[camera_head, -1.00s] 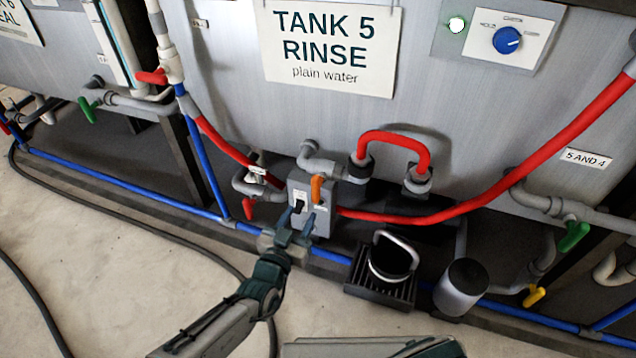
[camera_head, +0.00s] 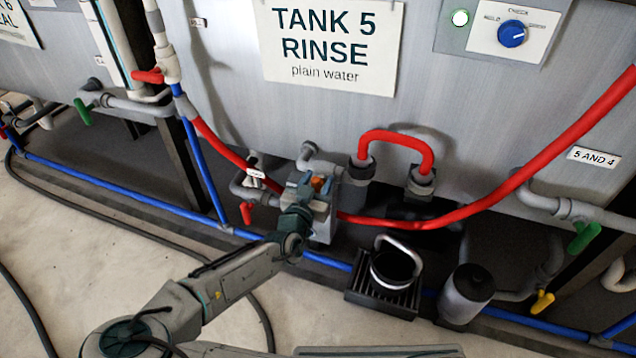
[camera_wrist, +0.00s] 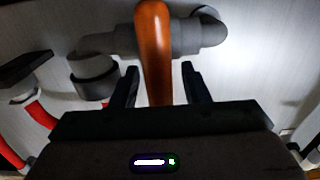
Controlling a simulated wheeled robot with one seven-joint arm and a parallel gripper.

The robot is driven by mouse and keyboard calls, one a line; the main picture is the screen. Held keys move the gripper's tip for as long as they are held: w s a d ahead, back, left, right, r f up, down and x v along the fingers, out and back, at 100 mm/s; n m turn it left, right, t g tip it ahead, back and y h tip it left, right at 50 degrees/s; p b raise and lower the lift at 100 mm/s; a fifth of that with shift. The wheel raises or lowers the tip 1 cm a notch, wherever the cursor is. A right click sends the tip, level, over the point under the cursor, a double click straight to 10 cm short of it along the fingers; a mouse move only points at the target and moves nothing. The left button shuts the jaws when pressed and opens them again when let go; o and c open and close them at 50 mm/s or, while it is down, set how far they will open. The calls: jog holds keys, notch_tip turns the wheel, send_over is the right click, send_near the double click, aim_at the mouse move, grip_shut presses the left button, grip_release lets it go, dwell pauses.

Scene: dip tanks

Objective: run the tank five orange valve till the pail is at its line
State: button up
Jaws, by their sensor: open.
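In the wrist view the orange handle (camera_wrist: 153,50) stands between the two dark fingers of my gripper (camera_wrist: 162,88), with a gap on each side. My gripper (camera_head: 310,186) is open around the handle. The pail (camera_head: 390,265), dark inside with a pale raised bail, stands on a black grated stand to the right of the box. Its line and water level cannot be made out.
A grey cylinder (camera_head: 465,294) stands right of the pail. A red hose (camera_head: 460,212) runs behind the pail. A red handle (camera_head: 246,213) hangs left of the box, and a blue pipe (camera_head: 130,192) runs low along the tanks. The floor in front is clear apart from a dark hose.

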jog(key=shift+w+d, duration=0.1)
jog(key=shift+w, duration=0.1)
grip_shut()
jog(key=shift+n, duration=0.3)
jog(key=n, duration=0.1)
jog(key=n+p, duration=0.1)
jog(key=shift+w+a+n, duration=0.1)
jog(key=shift+a+n, duration=0.25)
jog(key=shift+n, duration=0.05)
jog(key=shift+w+a+f+n, duration=0.1)
jog(key=shift+a+f+n, duration=0.05)
jog(key=shift+n, duration=0.75)
jog(key=shift+a+f+n, duration=0.1)
jog(key=shift+a+n, duration=0.05)
jog(key=shift+n, duration=0.75)
